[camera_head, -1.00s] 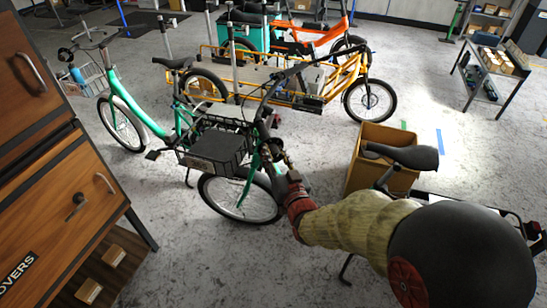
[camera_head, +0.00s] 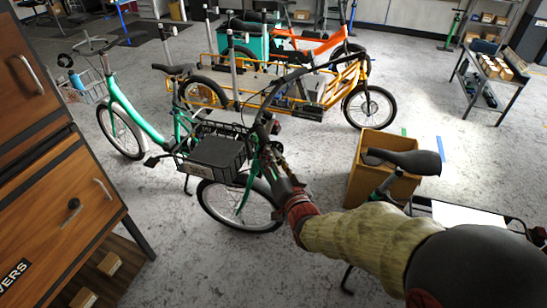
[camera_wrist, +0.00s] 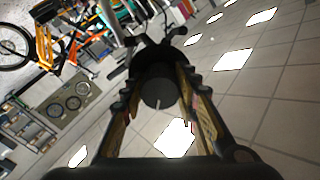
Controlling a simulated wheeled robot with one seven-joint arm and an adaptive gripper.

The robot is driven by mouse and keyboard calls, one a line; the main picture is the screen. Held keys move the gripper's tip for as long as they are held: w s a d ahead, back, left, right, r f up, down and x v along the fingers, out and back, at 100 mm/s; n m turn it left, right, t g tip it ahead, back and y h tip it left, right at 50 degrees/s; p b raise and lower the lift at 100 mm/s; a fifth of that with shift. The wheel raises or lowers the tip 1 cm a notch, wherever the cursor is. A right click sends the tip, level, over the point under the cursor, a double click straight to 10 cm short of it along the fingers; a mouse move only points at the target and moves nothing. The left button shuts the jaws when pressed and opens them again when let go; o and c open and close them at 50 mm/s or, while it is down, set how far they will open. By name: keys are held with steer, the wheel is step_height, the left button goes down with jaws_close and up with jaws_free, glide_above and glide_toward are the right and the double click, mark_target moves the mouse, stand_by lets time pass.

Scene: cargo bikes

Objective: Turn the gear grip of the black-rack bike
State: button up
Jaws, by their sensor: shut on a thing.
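The green bike (camera_head: 130,106) stands with a black front rack (camera_head: 217,150) carrying a dark box. Its dark handlebar curves above the front wheel (camera_head: 235,207). My gripper (camera_head: 272,158) is at the near end of this handlebar, above and to the right of the front wheel. In the wrist view my gripper (camera_wrist: 160,100) has its two fingers on either side of a dark round grip end (camera_wrist: 158,86), shut on it. The grip's markings and its exact turn angle cannot be made out. My arm hides part of the floor behind it.
A wooden drawer cabinet (camera_head: 55,160) stands at the left. A cardboard box (camera_head: 376,190) and a black saddle (camera_head: 405,160) are right of my gripper. A yellow cargo bike (camera_head: 345,85) stands behind. Floor between is clear.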

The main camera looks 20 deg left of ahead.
steer(key=o, duration=1.1)
steer(key=shift+o, duration=0.3)
steer(key=v, duration=1.2)
